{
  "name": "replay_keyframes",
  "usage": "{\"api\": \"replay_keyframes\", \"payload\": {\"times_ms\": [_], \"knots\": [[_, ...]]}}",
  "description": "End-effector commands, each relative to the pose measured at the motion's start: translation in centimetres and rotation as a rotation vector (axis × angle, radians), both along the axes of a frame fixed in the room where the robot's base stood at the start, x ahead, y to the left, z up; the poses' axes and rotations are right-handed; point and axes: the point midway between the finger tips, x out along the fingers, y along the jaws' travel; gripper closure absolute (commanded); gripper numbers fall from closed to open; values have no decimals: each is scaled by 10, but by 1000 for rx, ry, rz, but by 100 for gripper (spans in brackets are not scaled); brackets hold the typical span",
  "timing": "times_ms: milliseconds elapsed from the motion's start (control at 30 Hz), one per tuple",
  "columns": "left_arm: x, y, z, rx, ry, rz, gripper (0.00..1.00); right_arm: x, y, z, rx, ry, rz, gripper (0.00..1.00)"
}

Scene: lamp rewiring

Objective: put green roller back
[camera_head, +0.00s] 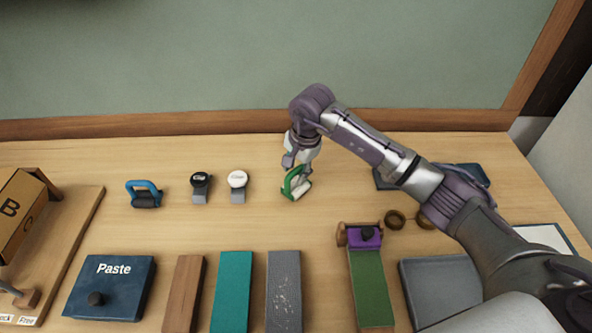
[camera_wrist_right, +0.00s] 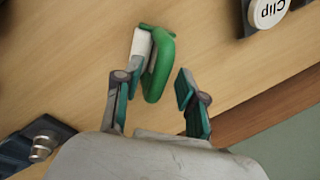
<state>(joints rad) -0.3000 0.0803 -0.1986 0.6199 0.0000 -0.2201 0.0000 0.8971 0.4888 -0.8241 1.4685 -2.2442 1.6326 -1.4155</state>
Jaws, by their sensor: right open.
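The green roller (camera_head: 296,184), with a green handle and a pale roller part, is on the wooden table right of the Clip piece. My right gripper (camera_head: 297,172) is directly above and at it, pointing down. In the right wrist view the green roller (camera_wrist_right: 158,62) lies between the two open fingers (camera_wrist_right: 152,90), nearer the left finger. I cannot tell whether a finger touches it. My left gripper does not show.
A blue roller (camera_head: 144,194), two round-topped pieces (camera_head: 200,186) (camera_head: 238,184), a Paste pad (camera_head: 110,288) and several coloured strips (camera_head: 232,292) share the table. A purple block (camera_head: 364,238) sits on a green strip. Table left of the green roller is partly clear.

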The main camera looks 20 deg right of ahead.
Motion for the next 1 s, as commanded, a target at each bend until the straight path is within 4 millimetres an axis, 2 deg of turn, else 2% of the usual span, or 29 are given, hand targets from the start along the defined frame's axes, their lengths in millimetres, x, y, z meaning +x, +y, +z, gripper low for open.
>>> {"api": "replay_keyframes", "payload": {"times_ms": [300,500,700,1000], "knots": [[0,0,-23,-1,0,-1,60,-10,-8,63,-3,-7,1,59],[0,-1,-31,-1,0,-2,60,-17,-11,96,-3,-4,0,59],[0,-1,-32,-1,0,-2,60,-20,-12,110,-2,-1,0,59],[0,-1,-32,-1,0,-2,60,-20,-12,111,-2,-1,0,59]]}}
